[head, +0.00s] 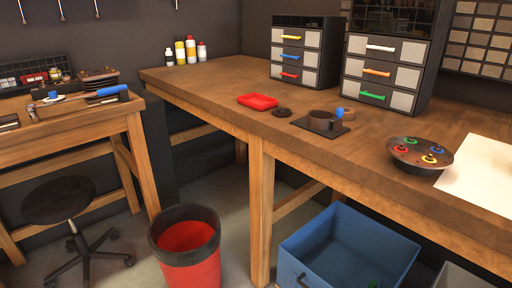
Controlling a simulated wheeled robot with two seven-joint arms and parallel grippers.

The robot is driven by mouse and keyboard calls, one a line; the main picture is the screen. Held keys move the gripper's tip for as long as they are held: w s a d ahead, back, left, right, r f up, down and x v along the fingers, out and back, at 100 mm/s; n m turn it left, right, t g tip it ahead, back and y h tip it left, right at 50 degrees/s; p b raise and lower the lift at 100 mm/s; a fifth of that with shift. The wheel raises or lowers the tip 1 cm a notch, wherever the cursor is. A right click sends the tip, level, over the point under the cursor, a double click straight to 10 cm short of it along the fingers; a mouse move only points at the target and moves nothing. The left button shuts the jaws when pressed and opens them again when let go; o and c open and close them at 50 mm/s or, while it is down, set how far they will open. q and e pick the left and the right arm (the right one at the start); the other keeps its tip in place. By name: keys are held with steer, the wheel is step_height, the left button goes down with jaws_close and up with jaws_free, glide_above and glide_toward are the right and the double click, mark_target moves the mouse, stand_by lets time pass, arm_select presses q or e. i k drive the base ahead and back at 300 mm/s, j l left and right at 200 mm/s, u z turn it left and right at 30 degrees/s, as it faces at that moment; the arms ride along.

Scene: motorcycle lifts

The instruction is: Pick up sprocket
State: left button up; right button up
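A small dark round disc (282,112) lies flat on the wooden workbench (215,80), just right of a red tray (258,101). It may be the sprocket, but it is too small for teeth to be made out. To its right, a brown cup-like part (320,121) and a small blue piece (339,113) stand on a dark square plate (313,128). A dark round dish (408,151) with several coloured pieces sits farther right. Neither of my grippers is in view.
Two drawer cabinets (297,51) (379,73) and several bottles (190,50) stand at the bench's back. A white sheet (480,178) lies at right. A red bin (187,240), blue crate (345,245) and stool (60,201) occupy the floor. The bench's left part is clear.

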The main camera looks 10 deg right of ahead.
mark_target(280, 111)
steer(key=i+j, duration=0.25)
steer(key=j, duration=0.15)
steer(key=i+j+z, duration=0.15)
steer(key=j, duration=0.25)
steer(key=i+j, duration=0.35)
steer(key=j+z, duration=0.05)
steer(key=j, duration=0.05)
